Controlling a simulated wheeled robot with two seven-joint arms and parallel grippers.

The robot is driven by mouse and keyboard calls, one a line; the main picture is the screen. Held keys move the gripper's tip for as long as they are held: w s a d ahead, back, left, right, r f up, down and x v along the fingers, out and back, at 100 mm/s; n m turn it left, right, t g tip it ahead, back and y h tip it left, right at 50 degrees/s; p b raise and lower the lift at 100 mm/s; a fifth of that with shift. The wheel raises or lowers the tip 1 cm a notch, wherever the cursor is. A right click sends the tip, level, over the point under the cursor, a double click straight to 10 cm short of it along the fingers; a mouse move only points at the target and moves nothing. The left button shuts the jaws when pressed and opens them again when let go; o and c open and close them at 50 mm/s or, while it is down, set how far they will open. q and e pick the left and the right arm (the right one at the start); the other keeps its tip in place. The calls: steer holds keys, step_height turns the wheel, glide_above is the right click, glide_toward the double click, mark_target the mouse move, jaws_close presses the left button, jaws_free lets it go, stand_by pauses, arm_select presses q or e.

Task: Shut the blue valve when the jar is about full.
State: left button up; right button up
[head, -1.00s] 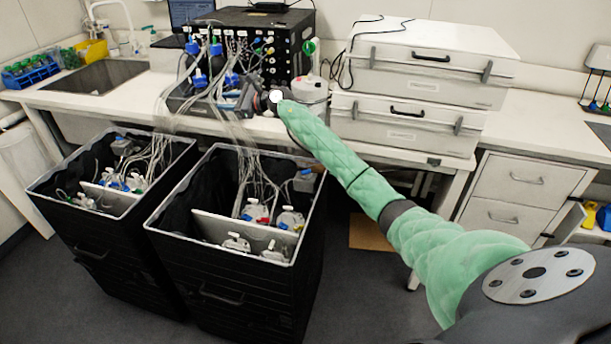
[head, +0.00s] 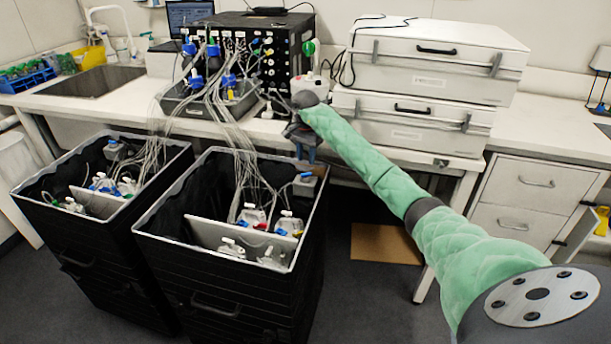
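Several jars with blue caps (head: 195,79) stand in a dark tray (head: 247,103) on the bench, with many clear tubes running out of them. I cannot make out their fill level. Small coloured fittings sit on the front of a black box (head: 283,52) behind the tray. I cannot tell which of the small blue parts is the blue valve. My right gripper (head: 304,146) points down at the bench's front edge, right of the tray and apart from the jars. Its fingers are dark and small, and I cannot see whether they hold anything. My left gripper is out of view.
Two black bins (head: 232,318) with tubes and bottles stand on the floor before the bench. A white container (head: 309,84) stands behind my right wrist. Stacked white cases (head: 437,62) are to the right. A sink (head: 90,80) is at left.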

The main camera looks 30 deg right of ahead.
mark_target(306, 173)
step_height(306, 173, down, 6)
steer(key=shift+f+p, duration=0.2)
steer(key=shift+p, duration=0.55)
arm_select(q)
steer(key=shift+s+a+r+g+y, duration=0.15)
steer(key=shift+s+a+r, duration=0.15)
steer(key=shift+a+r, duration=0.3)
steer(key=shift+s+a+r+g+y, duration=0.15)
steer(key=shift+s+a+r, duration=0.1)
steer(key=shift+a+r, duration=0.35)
arm_select(e)
steer(key=shift+f, duration=0.6)
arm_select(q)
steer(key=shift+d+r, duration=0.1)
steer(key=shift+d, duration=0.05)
